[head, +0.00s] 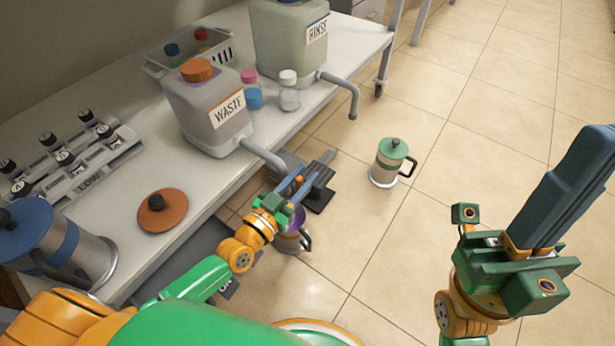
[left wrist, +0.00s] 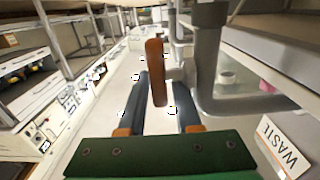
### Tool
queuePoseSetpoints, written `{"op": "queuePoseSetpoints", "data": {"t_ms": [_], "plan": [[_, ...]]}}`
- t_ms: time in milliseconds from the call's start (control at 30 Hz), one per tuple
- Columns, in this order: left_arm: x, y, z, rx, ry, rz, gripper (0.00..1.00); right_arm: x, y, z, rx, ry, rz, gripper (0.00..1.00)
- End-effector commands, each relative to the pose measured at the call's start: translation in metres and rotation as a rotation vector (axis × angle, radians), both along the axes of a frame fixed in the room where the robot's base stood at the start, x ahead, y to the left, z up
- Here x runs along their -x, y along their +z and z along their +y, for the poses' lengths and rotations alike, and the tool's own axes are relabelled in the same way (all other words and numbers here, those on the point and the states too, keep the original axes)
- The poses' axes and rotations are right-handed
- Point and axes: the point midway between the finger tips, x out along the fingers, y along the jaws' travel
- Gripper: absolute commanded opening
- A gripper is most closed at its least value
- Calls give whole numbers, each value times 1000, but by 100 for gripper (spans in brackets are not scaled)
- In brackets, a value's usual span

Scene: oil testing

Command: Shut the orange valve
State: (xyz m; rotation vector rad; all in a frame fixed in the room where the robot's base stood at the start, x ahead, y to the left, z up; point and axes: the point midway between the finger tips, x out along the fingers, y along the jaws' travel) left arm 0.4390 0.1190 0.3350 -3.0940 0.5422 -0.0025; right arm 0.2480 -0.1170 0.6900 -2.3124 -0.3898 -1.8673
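The orange valve (left wrist: 155,70) is an upright lever on a grey pipe in the left wrist view. It shows as a small orange spot in the head view (head: 299,180). My left gripper (head: 297,188) is at the pipe outlet of the WASTE container (head: 203,112). In the left wrist view its two blue fingers (left wrist: 163,100) stand apart, with the lever between them in the picture. I cannot tell whether they touch it. My right gripper (head: 570,190) is raised at the right with its fingers together and nothing visible in them.
A metal jug (head: 290,241) stands below my left gripper, partly hidden. A jug with a green lid (head: 391,161) stands on the floor to the right. The RINSE container (head: 290,45), small bottles and an orange lid (head: 161,210) are on the bench. Floor at the right is clear.

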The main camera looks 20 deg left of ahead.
Motion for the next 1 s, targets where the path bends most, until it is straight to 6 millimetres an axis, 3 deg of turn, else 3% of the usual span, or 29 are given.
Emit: {"op": "queuePoseSetpoints", "data": {"t_ms": [133,367,500,1000], "plan": [[-15,-1,-5,0,0,0,32,2,-3,-1,-9,3,-23,0],[-17,0,-6,-1,-1,2,32,1,-2,-1,-10,4,-26,0],[-17,0,-6,-1,-1,2,0,1,-2,-1,-9,4,-25,0],[-17,2,-6,-8,-1,22,0,0,4,0,-3,1,-12,0]]}}
